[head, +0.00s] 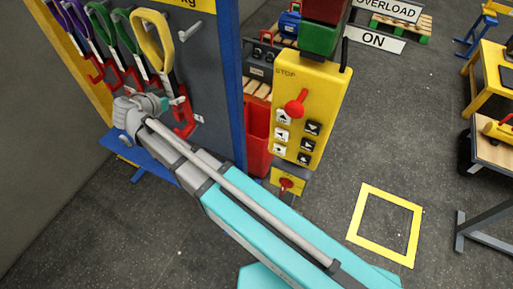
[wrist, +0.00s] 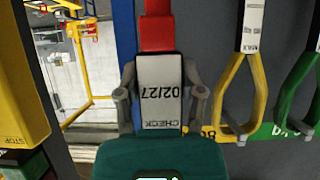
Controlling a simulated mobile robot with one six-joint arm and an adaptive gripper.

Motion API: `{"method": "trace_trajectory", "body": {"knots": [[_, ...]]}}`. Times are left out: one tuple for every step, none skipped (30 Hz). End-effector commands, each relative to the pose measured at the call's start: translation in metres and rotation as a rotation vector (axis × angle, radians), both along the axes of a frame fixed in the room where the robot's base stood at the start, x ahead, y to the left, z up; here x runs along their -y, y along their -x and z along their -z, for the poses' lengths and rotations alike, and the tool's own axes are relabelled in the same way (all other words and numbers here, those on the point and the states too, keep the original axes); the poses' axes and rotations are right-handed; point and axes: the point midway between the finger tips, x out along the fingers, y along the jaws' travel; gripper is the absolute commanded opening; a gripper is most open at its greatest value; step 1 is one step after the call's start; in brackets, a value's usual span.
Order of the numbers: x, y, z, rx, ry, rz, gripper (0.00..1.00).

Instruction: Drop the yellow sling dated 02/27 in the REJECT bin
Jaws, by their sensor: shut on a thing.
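My gripper (wrist: 160,100) is shut on the white tag (wrist: 158,90) marked 02/27 and CHECK, with one finger at each side. A red part (wrist: 157,32) adjoins the tag in the wrist view. In the head view my gripper (head: 166,103) is at the grey rack board, by the yellow sling (head: 151,40) with its red hook (head: 184,120). The wrist view does not show the held sling's yellow loop. A red bin (head: 257,135) stands beyond the board's blue edge, partly hidden by the control box; no REJECT lettering is readable.
Another yellow sling (wrist: 257,88) and a green sling (wrist: 296,88) hang beside the held tag. A bare peg (head: 190,30) sticks out of the board. The yellow control box (head: 300,125) stands right of the board's blue post (head: 230,75). A yellow floor square (head: 356,215) is empty.

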Motion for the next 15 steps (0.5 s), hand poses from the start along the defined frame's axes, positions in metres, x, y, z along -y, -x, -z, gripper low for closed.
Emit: {"method": "trace_trajectory", "body": {"knots": [[0.000, 0.000, 0.009, 0.002, 0.002, 0.000, 0.00], [0.000, 0.000, 0.013, 0.002, 0.002, 0.000, 0.00], [0.000, 0.000, 0.018, 0.002, 0.002, 0.000, 0.00], [0.000, 0.000, 0.021, 0.002, 0.002, 0.000, 0.00], [0.000, 0.000, 0.025, 0.002, 0.002, 0.000, 0.00], [0.000, 0.000, 0.031, 0.002, 0.002, 0.000, 0.00], [0.000, 0.000, 0.035, 0.002, 0.002, 0.000, 0.00], [0.000, 0.000, 0.040, 0.002, 0.002, 0.000, 0.00], [0.000, 0.000, 0.046, 0.002, 0.002, 0.000, 0.00], [0.000, 0.000, 0.050, 0.002, 0.002, 0.000, 0.00], [0.000, 0.000, 0.054, 0.002, 0.002, 0.000, 0.00], [0.000, 0.000, 0.060, 0.002, 0.002, 0.000, 0.00], [0.000, 0.000, 0.064, 0.002, 0.002, 0.000, 0.00], [0.000, 0.000, 0.069, 0.002, 0.002, 0.000, 0.00], [0.000, 0.000, 0.074, 0.002, 0.002, 0.000, 0.00]]}}
